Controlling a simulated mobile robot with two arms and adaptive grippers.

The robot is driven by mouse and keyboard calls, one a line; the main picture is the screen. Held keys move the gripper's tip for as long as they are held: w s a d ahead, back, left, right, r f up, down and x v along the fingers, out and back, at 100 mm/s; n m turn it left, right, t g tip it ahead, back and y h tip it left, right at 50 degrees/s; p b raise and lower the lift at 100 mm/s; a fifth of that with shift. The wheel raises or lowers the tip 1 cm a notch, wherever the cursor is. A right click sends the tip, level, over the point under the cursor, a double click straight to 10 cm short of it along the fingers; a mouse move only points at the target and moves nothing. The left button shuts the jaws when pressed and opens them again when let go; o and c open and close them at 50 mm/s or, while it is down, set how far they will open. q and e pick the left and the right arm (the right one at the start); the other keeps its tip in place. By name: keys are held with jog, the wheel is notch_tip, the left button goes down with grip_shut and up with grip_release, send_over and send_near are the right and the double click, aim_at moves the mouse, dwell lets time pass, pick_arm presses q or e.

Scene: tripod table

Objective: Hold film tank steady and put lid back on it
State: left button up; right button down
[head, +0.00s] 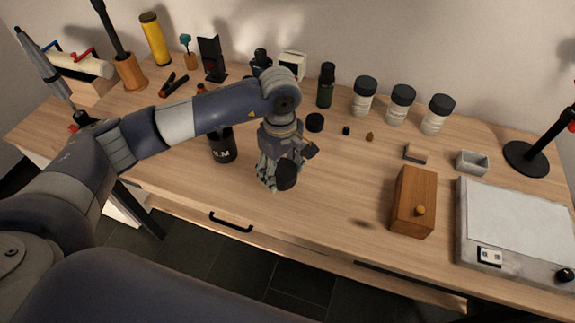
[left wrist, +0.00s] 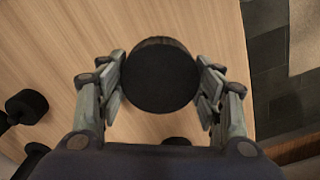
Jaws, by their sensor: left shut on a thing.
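The film tank (head: 222,147) is a black upright cylinder with white lettering, standing on the table left of my left gripper. The arm passes in front of its upper part, so its top is partly hidden. My left gripper (head: 281,175) is shut on a black round piece that looks like the lid (head: 287,175). In the left wrist view the lid (left wrist: 160,76) is a flat dark disc between the two fingers (left wrist: 161,82). It is apart from the tank and appears to be above the table. My right gripper is not in view.
White jars (head: 400,105) and a dark bottle (head: 325,88) stand at the back. A wooden box (head: 412,205) and a light panel (head: 510,232) are to the right. The table between gripper and box is clear.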

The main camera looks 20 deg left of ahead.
pick_arm(q)
jog(key=s+a+r+b, duration=0.1)
jog(key=s+b, duration=0.1)
jog(key=s, duration=1)
jog(key=shift+s+a, duration=0.25)
jog(key=shift+a, duration=0.15)
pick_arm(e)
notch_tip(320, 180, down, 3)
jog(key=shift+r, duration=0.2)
pick_arm(q)
jog(key=shift+r, duration=0.1)
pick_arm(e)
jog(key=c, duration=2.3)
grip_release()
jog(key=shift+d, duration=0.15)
